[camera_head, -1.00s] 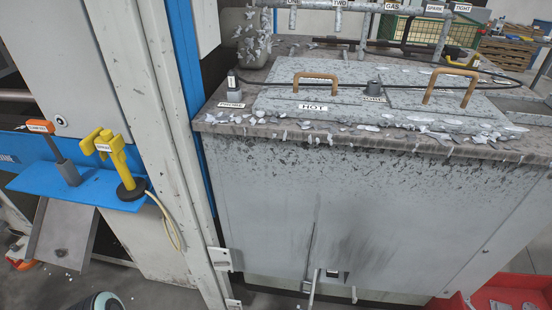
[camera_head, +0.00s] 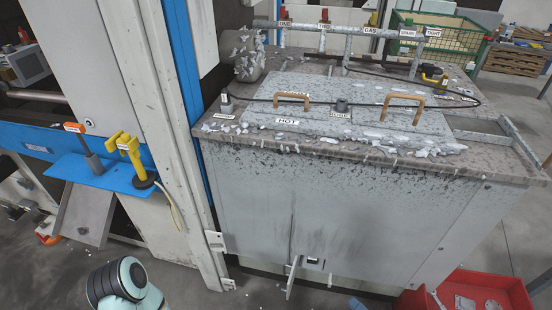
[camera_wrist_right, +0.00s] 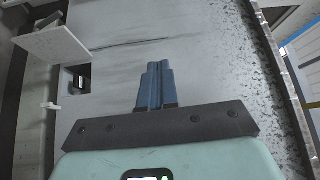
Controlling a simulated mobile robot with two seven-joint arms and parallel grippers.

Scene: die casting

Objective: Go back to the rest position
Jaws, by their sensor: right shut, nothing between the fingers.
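My right gripper (camera_wrist_right: 155,85) is shut and empty in the right wrist view. Its blue fingers lie together in front of the grey, soot-stained front of the furnace cabinet (camera_wrist_right: 140,25). In the head view only a small blue tip of the right gripper (camera_head: 357,304) shows at the bottom edge, in front of the cabinet (camera_head: 370,215). A pale rounded link of my own arm shows at the bottom left of the head view. My left gripper is not in view.
A small flap (camera_head: 293,277) stands out from the cabinet's lower front. A red bin (camera_head: 515,292) stands at the lower right. A blue shelf (camera_head: 90,175) with a yellow-handled tool (camera_head: 130,152) is at the left. Open floor shows at the right.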

